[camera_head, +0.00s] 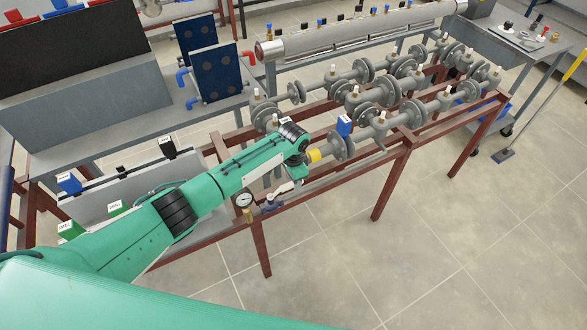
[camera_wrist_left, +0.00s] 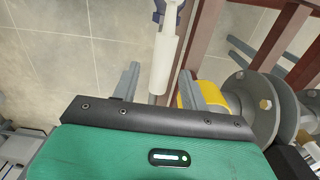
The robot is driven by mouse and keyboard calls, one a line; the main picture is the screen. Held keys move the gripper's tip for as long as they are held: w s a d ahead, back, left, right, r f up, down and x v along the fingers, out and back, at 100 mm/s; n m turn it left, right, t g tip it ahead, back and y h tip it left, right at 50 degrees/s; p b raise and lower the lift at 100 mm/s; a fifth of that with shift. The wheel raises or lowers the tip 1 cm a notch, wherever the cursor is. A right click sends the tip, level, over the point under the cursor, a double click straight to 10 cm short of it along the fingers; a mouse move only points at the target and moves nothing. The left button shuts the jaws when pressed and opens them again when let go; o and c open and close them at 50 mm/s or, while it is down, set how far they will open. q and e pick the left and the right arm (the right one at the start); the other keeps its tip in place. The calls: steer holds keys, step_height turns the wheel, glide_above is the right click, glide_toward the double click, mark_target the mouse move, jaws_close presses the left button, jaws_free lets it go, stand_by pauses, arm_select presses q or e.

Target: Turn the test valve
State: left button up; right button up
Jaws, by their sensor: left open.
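The test valve appears to be the small valve with a white handle (camera_wrist_left: 165,52), low on the front pipe. In the left wrist view the white cylindrical handle lies between the two grey fingers of my left gripper (camera_wrist_left: 160,72). The fingers stand apart, with a visible gap on each side of the handle. In the head view my left gripper (camera_head: 291,184) points down above the valve body (camera_head: 272,206), partly hiding the handle. A round pressure gauge (camera_head: 244,199) stands just left of the valve. My right gripper is not in view.
A yellow pipe piece (camera_wrist_left: 212,94) and a grey flange (camera_wrist_left: 252,106) sit close beside the right finger. The red-brown frame (camera_head: 388,182) carries several flanged valves. The tiled floor (camera_head: 330,260) in front is clear.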

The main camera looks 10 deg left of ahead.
arm_select(q)
step_height(320, 180, up, 13)
steer(key=b, duration=0.2)
steer(key=shift+r+b, duration=0.2)
steer(key=shift+b, duration=0.2)
steer(key=shift+d+f, duration=0.1)
